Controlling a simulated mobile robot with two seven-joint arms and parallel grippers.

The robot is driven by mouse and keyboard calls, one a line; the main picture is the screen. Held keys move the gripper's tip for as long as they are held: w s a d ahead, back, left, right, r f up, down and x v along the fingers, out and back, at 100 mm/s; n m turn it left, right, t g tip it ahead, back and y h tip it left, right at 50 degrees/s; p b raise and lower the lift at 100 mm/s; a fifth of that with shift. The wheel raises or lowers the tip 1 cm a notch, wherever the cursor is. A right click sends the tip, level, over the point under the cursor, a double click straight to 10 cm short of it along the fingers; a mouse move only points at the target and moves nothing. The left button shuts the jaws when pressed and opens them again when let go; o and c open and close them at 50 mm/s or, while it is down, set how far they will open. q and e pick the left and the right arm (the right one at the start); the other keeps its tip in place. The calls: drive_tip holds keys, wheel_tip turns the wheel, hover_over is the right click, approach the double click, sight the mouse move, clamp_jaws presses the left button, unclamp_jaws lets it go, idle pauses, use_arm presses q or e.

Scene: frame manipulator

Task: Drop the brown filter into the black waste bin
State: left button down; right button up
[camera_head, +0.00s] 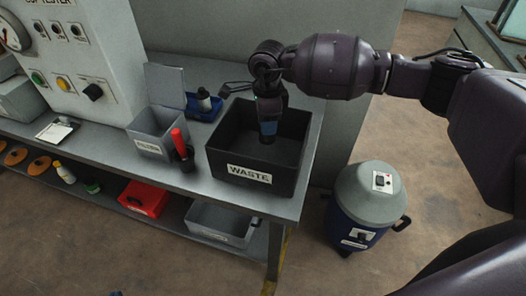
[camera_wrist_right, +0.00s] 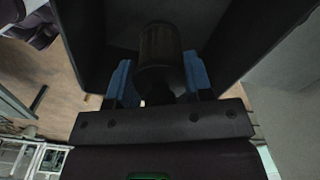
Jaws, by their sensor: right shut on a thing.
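The black waste bin (camera_head: 258,188), an open box labelled WASTE, stands at the right end of the workbench. My right gripper (camera_head: 268,128) reaches down into the bin's opening, its blue fingers pointing downward. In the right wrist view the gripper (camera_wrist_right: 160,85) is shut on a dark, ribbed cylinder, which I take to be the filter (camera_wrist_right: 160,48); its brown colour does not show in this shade. The cylinder is between the bin's dark walls. In the head view the filter is mostly hidden by the fingers. My left gripper is out of view.
Left of the bin are a grey open-lidded box (camera_head: 152,140), a red-and-black tool (camera_head: 181,150) and a blue tray (camera_head: 203,106). A control panel (camera_head: 75,50) stands at the left. A blue drum with a grey lid (camera_head: 367,195) stands on the floor to the right.

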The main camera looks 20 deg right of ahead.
drive_tip(key=shift+f, duration=0.15)
drive_tip(key=o, duration=1)
drive_tip(key=shift+r, duration=0.4)
wheel_tip(320, 180, up, 9)
drive_tip(key=shift+r, duration=0.55)
